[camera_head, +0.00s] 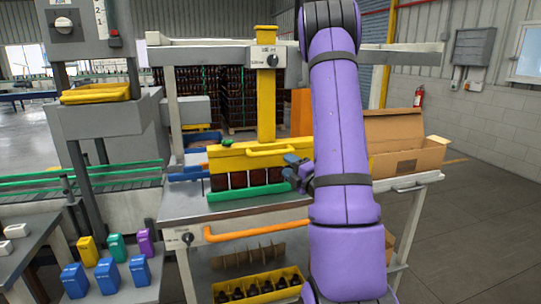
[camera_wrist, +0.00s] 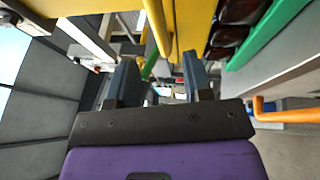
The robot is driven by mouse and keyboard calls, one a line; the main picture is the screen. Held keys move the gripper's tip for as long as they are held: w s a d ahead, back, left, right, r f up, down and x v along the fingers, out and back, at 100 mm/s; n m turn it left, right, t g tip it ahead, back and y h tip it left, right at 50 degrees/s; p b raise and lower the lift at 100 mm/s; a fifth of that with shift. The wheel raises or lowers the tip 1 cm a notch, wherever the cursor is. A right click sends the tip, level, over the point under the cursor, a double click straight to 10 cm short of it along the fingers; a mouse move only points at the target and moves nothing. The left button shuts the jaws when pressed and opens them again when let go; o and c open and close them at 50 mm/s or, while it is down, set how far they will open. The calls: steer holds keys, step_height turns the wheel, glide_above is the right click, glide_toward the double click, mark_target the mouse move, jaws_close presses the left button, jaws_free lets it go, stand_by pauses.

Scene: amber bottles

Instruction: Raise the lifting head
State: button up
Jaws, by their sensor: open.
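The yellow lifting head (camera_head: 232,162) is a wide bar with a yellow handle (camera_head: 270,151) on its front, below a yellow column (camera_head: 266,100). Amber bottles (camera_head: 238,180) stand in a row under it, behind a green rail (camera_head: 248,192). My gripper (camera_head: 290,172) is near the right end of the head, its wrist partly hidden by my purple arm. In the wrist view my gripper (camera_wrist: 158,75) is open with nothing between its fingers. The handle (camera_wrist: 157,25) shows beyond the fingertips, and the head (camera_wrist: 188,25) and bottles (camera_wrist: 228,35) are to the right.
An open cardboard box (camera_head: 408,150) stands on the bench to the right. An orange bar (camera_head: 255,230) runs along the front below the bench top. A yellow crate of bottles (camera_head: 258,288) is on the lower shelf. Colored containers (camera_head: 108,275) stand at the lower left.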

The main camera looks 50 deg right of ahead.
mark_target(272, 153)
steer(key=x, duration=0.9)
steer(key=shift+w, duration=0.15)
jaws_close()
